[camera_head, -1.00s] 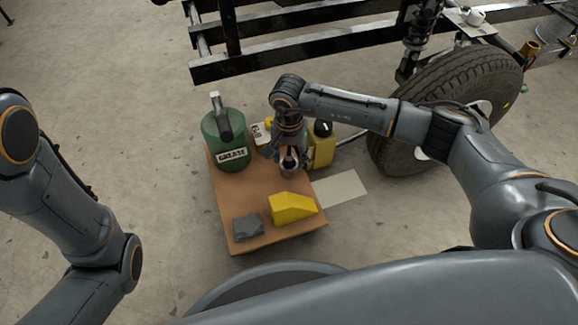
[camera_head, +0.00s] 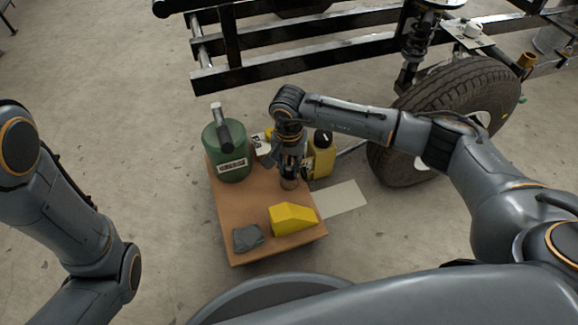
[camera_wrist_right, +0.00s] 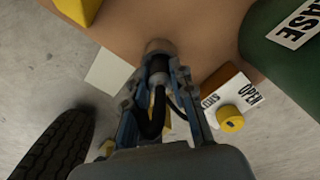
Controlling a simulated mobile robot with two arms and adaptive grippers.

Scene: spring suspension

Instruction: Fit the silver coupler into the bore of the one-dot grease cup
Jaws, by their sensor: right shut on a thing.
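My right gripper (camera_head: 290,174) is over the brown work board, pointing down. In the right wrist view its fingers (camera_wrist_right: 159,68) are closed around a narrow dark and grey part, which I take for the silver coupler (camera_wrist_right: 159,86). A short, round, brownish-grey cup (camera_wrist_right: 158,46) is right at the fingertips; it also shows in the head view (camera_head: 289,184). The fingers hide the join, so I cannot tell how deep the coupler sits in the bore. No dot mark is readable on the cup. My left gripper is out of view.
A green grease can (camera_head: 232,164) stands left of the gripper and a yellow bottle (camera_head: 322,160) behind right. A yellow block (camera_head: 293,219) and a grey piece (camera_head: 248,237) lie at the front of the board (camera_head: 235,208). A tyre (camera_head: 445,115) stands to the right.

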